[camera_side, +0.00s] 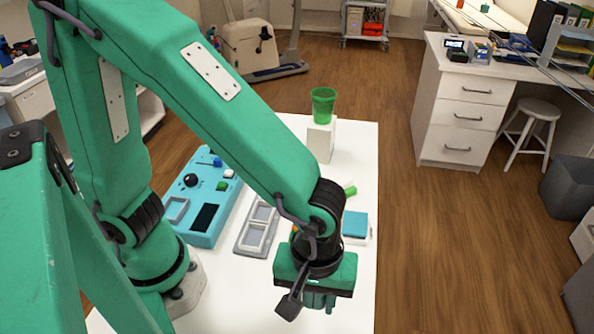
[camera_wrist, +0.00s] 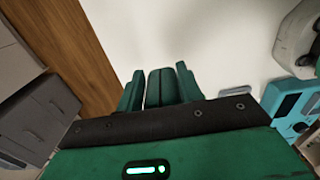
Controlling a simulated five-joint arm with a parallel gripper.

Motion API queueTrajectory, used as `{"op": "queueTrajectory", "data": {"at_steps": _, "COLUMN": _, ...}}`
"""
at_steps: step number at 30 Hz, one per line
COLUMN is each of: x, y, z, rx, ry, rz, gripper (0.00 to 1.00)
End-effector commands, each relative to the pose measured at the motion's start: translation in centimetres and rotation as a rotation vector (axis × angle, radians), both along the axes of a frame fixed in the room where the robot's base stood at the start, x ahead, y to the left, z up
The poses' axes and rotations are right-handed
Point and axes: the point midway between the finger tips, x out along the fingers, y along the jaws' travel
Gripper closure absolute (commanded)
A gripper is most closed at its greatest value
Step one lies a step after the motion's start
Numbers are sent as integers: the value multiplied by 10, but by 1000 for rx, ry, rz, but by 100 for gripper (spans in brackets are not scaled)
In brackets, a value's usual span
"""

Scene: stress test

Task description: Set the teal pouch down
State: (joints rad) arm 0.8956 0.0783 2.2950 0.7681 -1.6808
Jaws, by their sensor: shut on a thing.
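My gripper (camera_side: 318,301) is over the front right part of the white table (camera_side: 352,150), close to its right edge. In the wrist view its two fingers (camera_wrist: 159,72) are shut on a dark teal block-like thing, the teal pouch (camera_wrist: 162,90), which fills the gap between them. In the side view the fingers and the pouch are nearly the same green and hard to tell apart. Whether the pouch's underside touches the table is hidden.
A green cup (camera_side: 323,104) stands on a white block (camera_side: 320,142) at the back. A blue panel (camera_side: 207,232) and a grey framed tray (camera_side: 246,245) lie left of my gripper. A blue-topped box (camera_side: 355,226) sits behind it. Bare table shows ahead in the wrist view.

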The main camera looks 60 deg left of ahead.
Motion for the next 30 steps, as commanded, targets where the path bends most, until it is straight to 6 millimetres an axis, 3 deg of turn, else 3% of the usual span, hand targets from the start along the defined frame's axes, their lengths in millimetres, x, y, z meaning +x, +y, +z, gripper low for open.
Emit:
{"op": "queueTrajectory", "data": {"at_steps": 8, "x": -1, "y": 0, "z": -5, "rx": 1, "ry": 1, "rz": 4, "gripper": 88}}
{"op": "queueTrajectory", "data": {"at_steps": 21, "x": -1, "y": 0, "z": -44, "rx": 1, "ry": 1, "rz": 3, "gripper": 88}}
{"op": "queueTrajectory", "data": {"at_steps": 30, "x": -1, "y": 0, "z": -50, "rx": 1, "ry": 1, "rz": 3, "gripper": 88}}
